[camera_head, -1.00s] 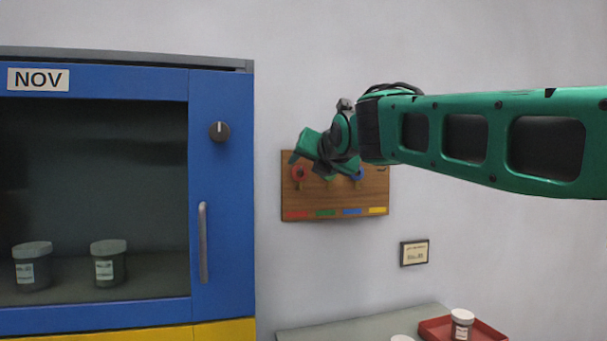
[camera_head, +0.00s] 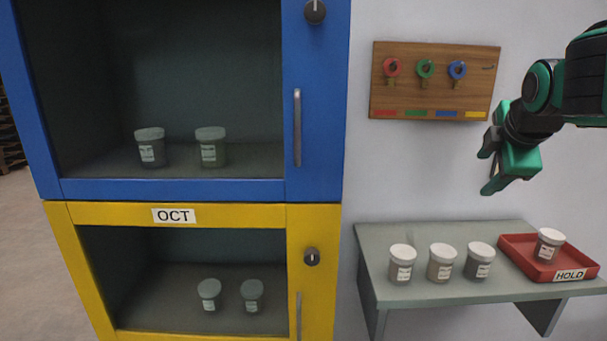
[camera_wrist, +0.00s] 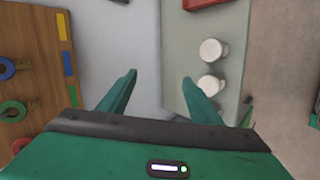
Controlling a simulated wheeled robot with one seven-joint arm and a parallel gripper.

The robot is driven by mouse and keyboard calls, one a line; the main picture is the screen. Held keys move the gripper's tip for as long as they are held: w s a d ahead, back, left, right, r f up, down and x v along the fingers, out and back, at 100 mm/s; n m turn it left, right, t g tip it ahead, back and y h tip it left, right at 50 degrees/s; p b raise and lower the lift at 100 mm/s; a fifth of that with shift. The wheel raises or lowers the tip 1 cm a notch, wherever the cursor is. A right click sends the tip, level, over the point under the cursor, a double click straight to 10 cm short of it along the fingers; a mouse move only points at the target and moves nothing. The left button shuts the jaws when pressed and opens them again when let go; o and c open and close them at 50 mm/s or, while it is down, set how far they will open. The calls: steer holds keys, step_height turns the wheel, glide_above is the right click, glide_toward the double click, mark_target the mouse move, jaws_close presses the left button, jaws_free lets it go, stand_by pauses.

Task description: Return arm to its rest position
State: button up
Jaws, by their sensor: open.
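My gripper (camera_head: 487,173) is at the right in the head view, in front of the wall, below and right of the key board and above the shelf. Its green fingers are apart with nothing between them. The wrist view shows the same open gripper (camera_wrist: 160,82), with white-lidded jars (camera_wrist: 212,50) on the shelf ahead of it and the key board at its left. My arm reaches in from the right edge.
A grey shelf (camera_head: 375,245) holds several jars and a red HOLD tray (camera_head: 515,243). A wooden board (camera_head: 385,60) carries red, green and blue keys. The blue cabinet (camera_head: 320,100) and the yellow OCT cabinet (camera_head: 320,225) have shut doors with jars behind glass.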

steer(key=s+d+f+m+g+y, duration=0.1)
steer(key=s+f+m+g, duration=0.3)
steer(key=s+f+m, duration=0.6)
steer(key=s+d+f+m+g+y, duration=0.1)
steer(key=s+f+m+g, duration=0.4)
steer(key=s+f+m, duration=0.6)
steer(key=s+f+y, duration=0.1)
steer(key=s, duration=0.7)
steer(key=shift+d+f, duration=0.4)
steer(key=shift+w+f, duration=0.25)
steer(key=shift+w, duration=0.3)
